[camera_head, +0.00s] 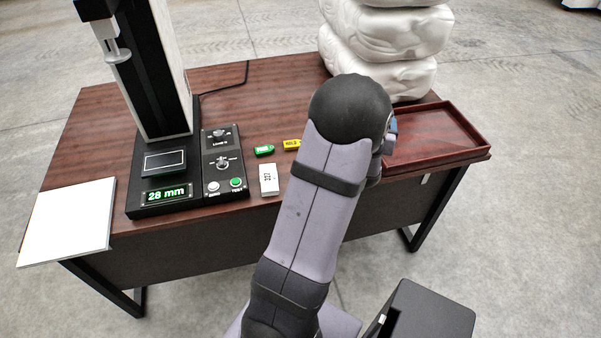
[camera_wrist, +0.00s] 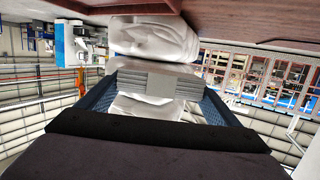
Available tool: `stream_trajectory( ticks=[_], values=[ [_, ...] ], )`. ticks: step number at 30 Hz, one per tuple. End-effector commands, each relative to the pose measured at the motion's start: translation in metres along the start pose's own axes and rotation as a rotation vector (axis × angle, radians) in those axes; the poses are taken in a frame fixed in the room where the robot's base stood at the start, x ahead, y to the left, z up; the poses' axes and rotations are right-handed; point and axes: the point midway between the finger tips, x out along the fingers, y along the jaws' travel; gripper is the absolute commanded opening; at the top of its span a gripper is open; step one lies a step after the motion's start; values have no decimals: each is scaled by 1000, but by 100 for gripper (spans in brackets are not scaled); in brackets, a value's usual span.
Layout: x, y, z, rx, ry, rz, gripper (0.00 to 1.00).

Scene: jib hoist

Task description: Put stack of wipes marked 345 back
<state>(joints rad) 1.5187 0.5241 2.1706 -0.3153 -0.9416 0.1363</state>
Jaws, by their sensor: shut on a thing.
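My gripper (camera_wrist: 160,92) is shut on a pale grey, layered block, the stack of wipes (camera_wrist: 152,80), held between its two blue fingers. No marking shows on the side facing the wrist camera. In the head view my gripper (camera_head: 390,134) is mostly hidden behind my arm, near the left end of the reddish-brown tray (camera_head: 440,152); the held stack is hidden there. Another small white block (camera_head: 269,179) with a dark number, too small to read surely, stands on the table in front of the green and yellow tags.
A stack of white lumpy bundles (camera_head: 385,45) stands behind my gripper. A black test device with a 28 mm display (camera_head: 166,195) and a control panel (camera_head: 222,160) are at left. Green (camera_head: 264,150) and yellow (camera_head: 291,144) tags lie mid-table. A white sheet (camera_head: 68,222) overhangs the left edge. The tray's visible floor is bare.

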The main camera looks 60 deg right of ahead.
Motion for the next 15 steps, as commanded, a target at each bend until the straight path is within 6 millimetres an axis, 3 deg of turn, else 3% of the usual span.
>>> stream_trajectory(
  ticks=[7,15],
  values=[
    [2,-75,0,-64,0,-319,59],
    [-22,-146,28,-130,-2,-660,59]
  ],
)
